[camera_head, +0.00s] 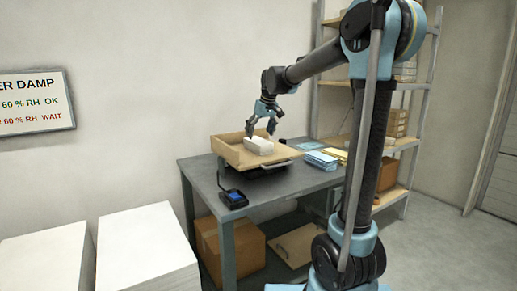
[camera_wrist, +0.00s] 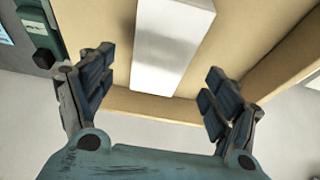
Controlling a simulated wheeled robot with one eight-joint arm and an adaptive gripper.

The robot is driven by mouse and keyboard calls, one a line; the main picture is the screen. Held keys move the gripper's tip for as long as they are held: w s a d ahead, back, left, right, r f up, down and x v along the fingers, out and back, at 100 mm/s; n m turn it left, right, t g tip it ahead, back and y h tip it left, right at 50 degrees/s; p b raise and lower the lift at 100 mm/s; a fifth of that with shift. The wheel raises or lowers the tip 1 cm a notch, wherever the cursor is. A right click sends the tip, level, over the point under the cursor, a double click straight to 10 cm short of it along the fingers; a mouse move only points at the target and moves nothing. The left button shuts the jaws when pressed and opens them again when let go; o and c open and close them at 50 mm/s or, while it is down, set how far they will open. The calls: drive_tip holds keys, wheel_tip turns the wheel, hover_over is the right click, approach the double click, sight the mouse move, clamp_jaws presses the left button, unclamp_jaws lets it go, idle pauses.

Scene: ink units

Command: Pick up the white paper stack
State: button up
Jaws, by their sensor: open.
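The white paper stack (camera_head: 259,145) is a small white block lying in a shallow tan tray (camera_head: 230,153) on the grey table. In the wrist view the stack (camera_wrist: 169,45) is a long white block at top centre, on the tray's tan floor (camera_wrist: 103,28). My gripper (camera_head: 261,130) is above the stack in the head view. In the wrist view my gripper (camera_wrist: 160,85) is open, its two dark fingers apart, with the stack's near end between and beyond them. Nothing is held. The fingers' exact height above the stack is hard to tell.
A dark device (camera_head: 233,198) sits at the table's (camera_head: 278,184) front left corner. Blue paper stacks (camera_head: 321,160) and yellow ones (camera_head: 338,154) lie right of the tray. Brown boxes (camera_head: 237,243) are under the table. Shelves (camera_head: 398,145) stand behind at right; large white blocks (camera_head: 147,250) at left.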

sight(258, 140)
drive_tip(key=shift+x, duration=2.65)
drive_tip(key=shift+d, duration=0.1)
drive_tip(key=c, duration=1.6)
drive_tip(key=shift+r, duration=0.1)
